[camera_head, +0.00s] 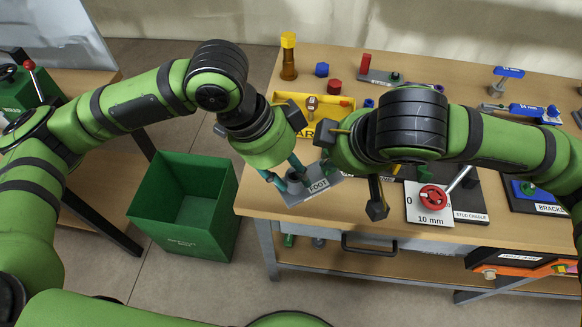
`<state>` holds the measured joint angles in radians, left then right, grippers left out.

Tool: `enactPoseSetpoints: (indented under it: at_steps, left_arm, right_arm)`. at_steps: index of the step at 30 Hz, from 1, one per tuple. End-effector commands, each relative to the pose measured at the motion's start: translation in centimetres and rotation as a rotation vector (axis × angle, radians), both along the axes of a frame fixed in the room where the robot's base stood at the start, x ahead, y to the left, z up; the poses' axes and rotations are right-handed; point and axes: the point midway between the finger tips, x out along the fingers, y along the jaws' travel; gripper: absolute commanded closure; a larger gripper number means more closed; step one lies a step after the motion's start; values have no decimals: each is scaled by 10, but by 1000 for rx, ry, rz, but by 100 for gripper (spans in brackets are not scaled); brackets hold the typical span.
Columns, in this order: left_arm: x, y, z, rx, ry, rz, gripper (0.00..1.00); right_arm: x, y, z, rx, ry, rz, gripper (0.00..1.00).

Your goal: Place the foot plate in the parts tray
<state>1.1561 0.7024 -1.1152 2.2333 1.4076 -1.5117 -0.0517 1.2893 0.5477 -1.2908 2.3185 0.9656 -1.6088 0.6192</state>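A grey plate labelled FOOT (318,187) lies near the table's front left corner. My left gripper (291,178) is right over it, pointing down, with its two teal fingers apart. Whether a separate foot plate sits between the fingers is hidden by them. The yellow parts tray (286,97) is behind, partly covered by both my arms; a brown and red part (311,104) shows in it.
A green bin (189,168) stands on the floor left of the table. Right of the grippers are a red-knobbed 10 mm fixture (432,199), a stud cradle (471,216) and a bracket holder (549,208). An amber bottle with a yellow cap (288,60) stands at the back left.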

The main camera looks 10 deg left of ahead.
Motion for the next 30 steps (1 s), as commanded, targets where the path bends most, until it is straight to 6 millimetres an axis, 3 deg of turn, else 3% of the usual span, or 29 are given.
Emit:
enactPoseSetpoints:
  at_steps: [2,3,4,17,30]
  left_arm:
    - [0,-3,2,-11,-3,-4,100]
    - [0,-3,3,-12,-5,-3,100]
    - [0,-3,3,-12,-5,-3,100]
    - [0,-2,2,-9,-4,-2,100]
    - [0,-2,2,-8,-4,-2,100]
  right_arm:
    - [-1,3,1,10,0,6,100]
    - [-1,3,1,10,0,6,53]
    - [-1,3,1,10,1,7,42]
    - [-3,1,6,8,0,4,42]
    - [-41,-21,78,8,-4,7,42]
